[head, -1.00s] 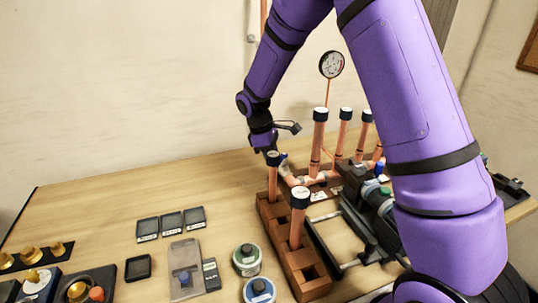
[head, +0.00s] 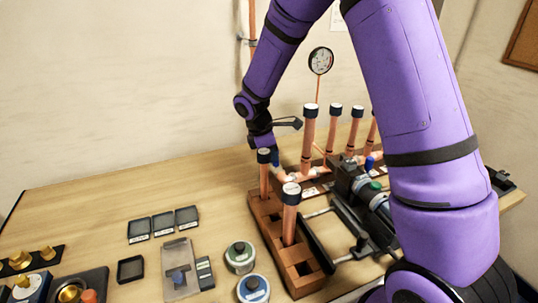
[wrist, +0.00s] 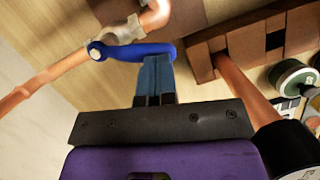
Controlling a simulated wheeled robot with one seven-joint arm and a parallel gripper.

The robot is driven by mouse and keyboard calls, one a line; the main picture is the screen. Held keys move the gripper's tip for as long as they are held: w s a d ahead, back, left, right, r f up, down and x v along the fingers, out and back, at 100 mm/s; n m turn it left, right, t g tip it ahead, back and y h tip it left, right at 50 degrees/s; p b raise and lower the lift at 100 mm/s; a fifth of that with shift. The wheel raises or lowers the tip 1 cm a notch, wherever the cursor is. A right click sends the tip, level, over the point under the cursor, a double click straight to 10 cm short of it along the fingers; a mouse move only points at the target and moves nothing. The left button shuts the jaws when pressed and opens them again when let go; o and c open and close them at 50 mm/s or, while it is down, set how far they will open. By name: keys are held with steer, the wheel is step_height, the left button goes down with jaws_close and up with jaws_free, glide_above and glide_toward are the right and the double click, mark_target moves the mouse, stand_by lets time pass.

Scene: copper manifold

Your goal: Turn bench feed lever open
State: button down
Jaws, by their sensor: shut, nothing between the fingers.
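The bench feed lever (wrist: 133,50) is a blue handle in the wrist view. It pivots on a pale valve body (wrist: 117,32) on a copper pipe and lies across the picture, pointing right. My gripper (wrist: 154,62) is shut and empty. Its fingertips are right at the lever's side near its free end; I cannot tell whether they touch. In the head view my gripper (head: 277,160) is low behind the front capped pipe, and the lever there is mostly hidden.
Upright capped copper pipes (head: 309,135) stand close right of my gripper. A brown block rack (head: 268,220) holds two more capped pipes in front. A pressure gauge (head: 321,60) rises behind. Tins (head: 240,257) and small trays (head: 163,224) lie on the left; the table's back left is clear.

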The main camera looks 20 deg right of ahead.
steer(key=shift+s+d, duration=0.45)
steer(key=shift+d, duration=0.25)
stand_by(3.0)
stand_by(1.5)
